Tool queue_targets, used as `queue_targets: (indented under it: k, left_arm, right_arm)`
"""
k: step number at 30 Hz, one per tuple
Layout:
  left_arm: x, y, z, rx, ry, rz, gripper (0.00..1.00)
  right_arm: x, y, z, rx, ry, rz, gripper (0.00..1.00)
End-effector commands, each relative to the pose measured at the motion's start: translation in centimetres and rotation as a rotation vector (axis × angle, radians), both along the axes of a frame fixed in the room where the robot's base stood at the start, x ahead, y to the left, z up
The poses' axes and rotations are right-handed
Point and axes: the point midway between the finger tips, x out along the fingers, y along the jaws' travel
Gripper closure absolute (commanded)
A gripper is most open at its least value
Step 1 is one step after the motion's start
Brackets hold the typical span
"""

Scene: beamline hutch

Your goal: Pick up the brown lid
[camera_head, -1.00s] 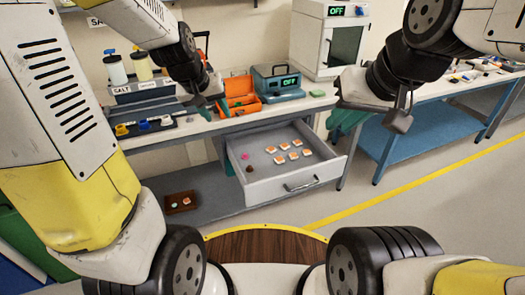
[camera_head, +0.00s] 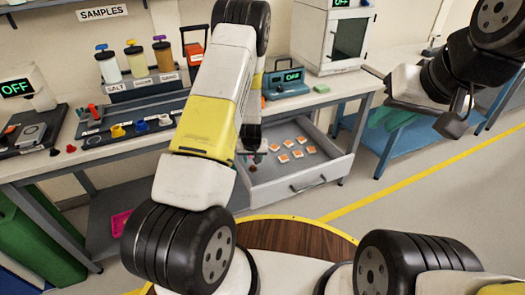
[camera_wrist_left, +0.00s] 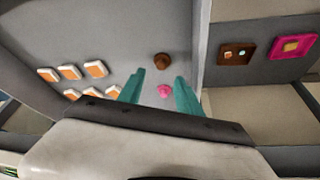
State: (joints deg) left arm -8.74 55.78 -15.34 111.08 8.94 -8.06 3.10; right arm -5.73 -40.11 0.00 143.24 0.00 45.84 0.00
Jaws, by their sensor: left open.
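The brown lid (camera_wrist_left: 162,60) is a small round piece on the grey floor of the open drawer (camera_wrist_left: 115,25) in the left wrist view. It lies just beyond the fingertips of my left gripper (camera_wrist_left: 160,77), roughly between their lines. These teal fingers are apart with nothing held. A pink piece (camera_wrist_left: 165,91) shows between the fingers, apart from the lid.
Several orange-and-white pieces (camera_wrist_left: 68,72) lie in the drawer beside the lid. The drawer wall (camera_wrist_left: 199,50) is close to the right finger. Beyond it are a brown tray (camera_wrist_left: 238,54) and a pink tray (camera_wrist_left: 292,46). The bench (camera_head: 60,165) carries bottles and instruments.

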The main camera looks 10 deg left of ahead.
Motion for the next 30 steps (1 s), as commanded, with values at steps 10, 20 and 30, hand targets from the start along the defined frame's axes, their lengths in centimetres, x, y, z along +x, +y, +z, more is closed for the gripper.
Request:
queue_targets:
  k: [10,20,30]
  left_arm:
    - [1.4,0.5,-4.6,-0.001,0.002,0.001,0.59]
    - [2.0,0.6,-5.7,-0.001,0.000,0.000,0.59]
    - [2.0,0.6,-5.7,-0.001,0.001,0.000,1.00]
  right_arm:
    - [0.0,0.0,0.0,0.000,0.000,0.000,0.80]
    - [0.0,0.0,0.0,0.000,0.000,0.000,0.80]
    - [0.0,0.0,0.0,0.000,0.000,0.000,0.80]
